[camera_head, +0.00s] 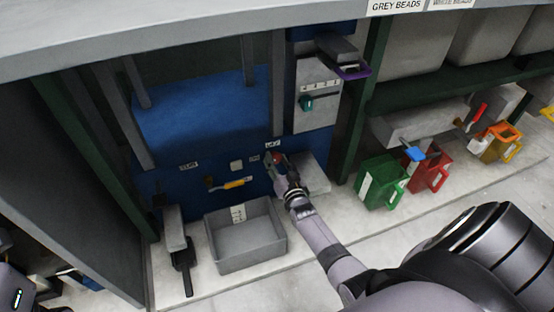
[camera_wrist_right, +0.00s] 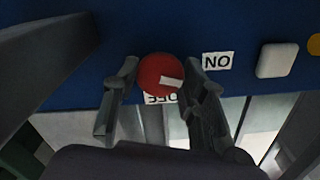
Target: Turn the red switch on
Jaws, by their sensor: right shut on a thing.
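The red switch (camera_head: 277,158) is a round knob on the blue front panel of the press. In the right wrist view the red switch (camera_wrist_right: 158,74) has a white mark pointing right and slightly down in the picture. An ON label (camera_wrist_right: 218,62) appears upside down at its right, and an OFF label (camera_wrist_right: 160,98), partly covered, lies below it. My right gripper (camera_head: 278,165) reaches the panel, and in the wrist view its fingers (camera_wrist_right: 164,84) are on both sides of the knob, shut on it. My left gripper is not visible.
A grey bin (camera_head: 246,265) stands below the panel near a yellow handle (camera_head: 233,184). A grey block (camera_head: 312,174) is right of my gripper. Green (camera_head: 382,183), red (camera_head: 431,171) and orange (camera_head: 499,143) containers stand at the right. A dark green post (camera_head: 362,110) separates the bays.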

